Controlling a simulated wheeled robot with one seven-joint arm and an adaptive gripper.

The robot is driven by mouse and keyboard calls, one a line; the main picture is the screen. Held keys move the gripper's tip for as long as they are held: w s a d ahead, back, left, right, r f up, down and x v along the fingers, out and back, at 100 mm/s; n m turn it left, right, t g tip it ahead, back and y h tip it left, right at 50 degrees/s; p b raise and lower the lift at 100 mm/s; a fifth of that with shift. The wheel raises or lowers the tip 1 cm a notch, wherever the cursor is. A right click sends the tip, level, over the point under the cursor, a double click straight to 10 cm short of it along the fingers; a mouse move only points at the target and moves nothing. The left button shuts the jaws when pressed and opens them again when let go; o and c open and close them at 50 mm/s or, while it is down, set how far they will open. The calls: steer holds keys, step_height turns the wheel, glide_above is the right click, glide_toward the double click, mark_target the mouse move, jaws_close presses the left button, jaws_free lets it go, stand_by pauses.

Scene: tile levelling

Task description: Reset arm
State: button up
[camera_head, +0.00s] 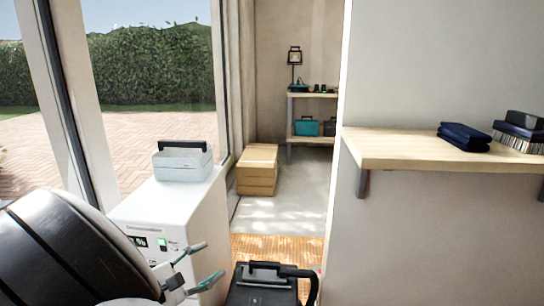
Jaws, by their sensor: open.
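My arm reaches in from the lower left of the head view. My gripper (203,265) is at its end, in front of the white cabinet. Its two teal-grey fingers are spread apart with nothing between them. The gripper is above and left of a black case with a handle (262,285) at the bottom of the view, and appears apart from it.
The white cabinet (150,212) with a green display carries a white box with a black handle (183,162). A wooden wall shelf (400,150) at right holds folded dark cloths (464,137) and a brush (520,130). Beyond lie stacked cartons (257,170) and open floor (290,212).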

steer(key=s+d+r+m+g, duration=0.1)
steer(key=d+r+m+g, duration=0.2)
steer(key=d, duration=0.4)
steer(key=s+d+r+m+g+h, duration=0.1)
steer(key=d+r+m+g, duration=0.2)
steer(key=d, duration=0.5)
steer(key=s+d+r+m+g, duration=0.1)
steer(key=d+r+m+g, duration=0.2)
steer(key=d, duration=0.4)
steer(key=s+d+r+m+g+y, duration=0.3)
steer(key=s+d+r+m+g, duration=0.15)
steer(key=s+d, duration=0.6)
steer(key=s+d+m+y, duration=0.3)
steer(key=s+m+y, duration=0.4)
steer(key=s, duration=1.4)
step_height(320, 180, up, 34)
steer(key=t+p, duration=0.4)
steer(key=p, duration=2.7)
steer(key=shift+f+t+p, duration=0.15)
steer(key=shift+t+p, duration=0.2)
